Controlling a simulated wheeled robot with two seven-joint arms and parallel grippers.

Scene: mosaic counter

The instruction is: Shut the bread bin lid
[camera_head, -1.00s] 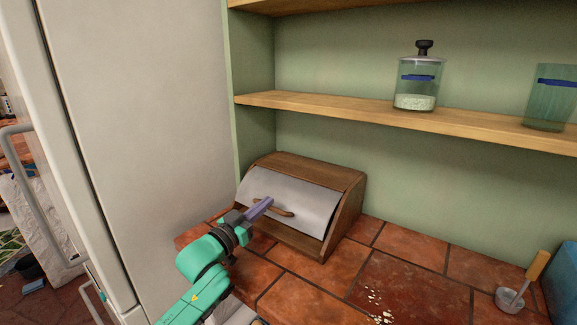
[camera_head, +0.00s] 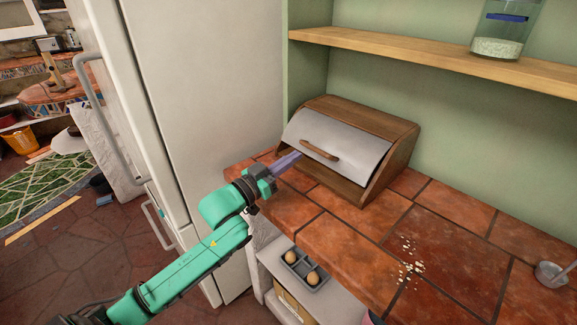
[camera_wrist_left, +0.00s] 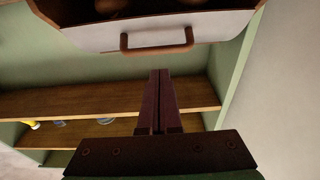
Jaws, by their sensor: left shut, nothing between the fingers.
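The bread bin (camera_head: 398,165) is a wooden box on the tiled counter, with a pale grey curved lid (camera_head: 345,138) and a brown bar handle (camera_head: 320,151). The lid is partly open, with a dark gap under its lower edge. In the left wrist view the lid (camera_wrist_left: 205,28) and handle (camera_wrist_left: 157,38) show at the top, and brown rounded things (camera_wrist_left: 115,5) show inside past the lid edge. My left gripper (camera_head: 297,157) is shut and empty at the bin's front left, left of and slightly below the handle. In the wrist view its fingers (camera_wrist_left: 160,72) appear apart from the handle. My right gripper is out of view.
A fridge (camera_head: 205,90) stands left of the counter (camera_head: 335,245). A wooden shelf (camera_head: 430,58) with a glass jar (camera_head: 502,35) runs above the bin. An egg tray (camera_head: 303,270) sits below the counter edge.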

